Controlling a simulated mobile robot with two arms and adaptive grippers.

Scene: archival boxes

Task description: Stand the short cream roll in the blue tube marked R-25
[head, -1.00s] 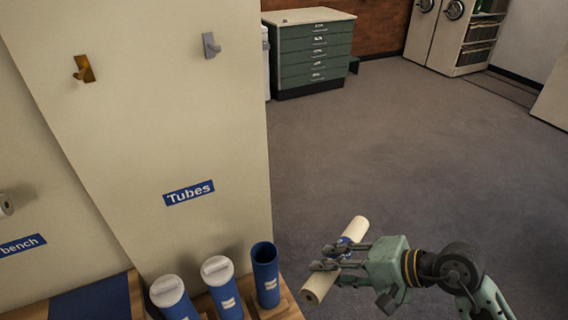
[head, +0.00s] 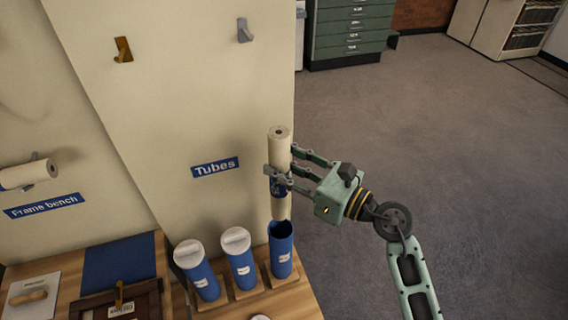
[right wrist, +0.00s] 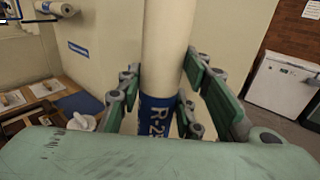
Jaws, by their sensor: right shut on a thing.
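The short cream roll (head: 280,148) is upright in the head view, with a blue band around its lower part. In the right wrist view the roll (right wrist: 168,45) shows its band with "R-25" partly readable. My right gripper (head: 279,178) is shut on the roll around the band. The roll's lower end is just above the open mouth of the rightmost blue tube (head: 281,258); I cannot tell whether it has entered the mouth. The tube's white label is too small to read. My left gripper is not in view.
Two blue tubes with white caps (head: 189,252) (head: 236,240) stand to the left in the same wooden rack. A wall panel with a "Tubes" sign (head: 215,167) rises behind. A wooden frame (head: 120,302) lies on the bench at left. The floor at right is clear.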

